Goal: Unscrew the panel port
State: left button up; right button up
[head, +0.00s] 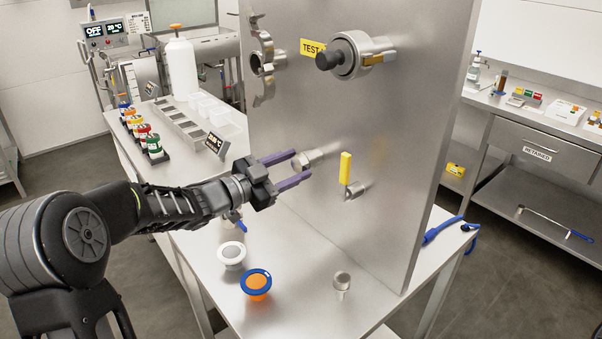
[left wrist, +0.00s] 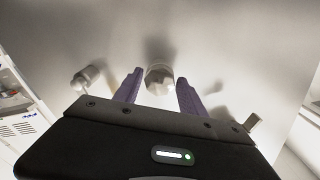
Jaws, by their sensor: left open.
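The upright steel panel (head: 400,100) stands on the steel table and carries several fittings. A small metal port (head: 311,158) sticks out of its lower left face. My left gripper (head: 300,164) has purple fingers, is open, and points at the panel with its tips at this port. In the left wrist view, the round end of the port (left wrist: 159,79) lies between the two spread fingertips (left wrist: 160,76). I cannot tell whether either finger touches it. My right gripper is not in view.
A yellow-handled valve (head: 346,168) is close to the right of the port. Above are an open clamp (head: 264,54) and a clamped port with a black knob (head: 328,60).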

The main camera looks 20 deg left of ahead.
pick_arm(q)
jog(key=shift+f+m, duration=0.2)
jog(key=shift+m, duration=0.2)
jog(key=shift+r+b, duration=0.2)
jog(key=shift+b, duration=0.1)
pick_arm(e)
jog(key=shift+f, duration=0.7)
pick_arm(q)
jog(key=shift+f+m+b, duration=0.15)
jog(key=shift+m+b, duration=0.35)
jog(key=m+b, duration=0.2)
jog(key=b, duration=0.1)
jog(key=shift+f+m+b, duration=0.15)
jog(key=shift+m+b, duration=0.9)
jog(key=shift+m, duration=0.05)
jog(key=shift+r, duration=0.3)
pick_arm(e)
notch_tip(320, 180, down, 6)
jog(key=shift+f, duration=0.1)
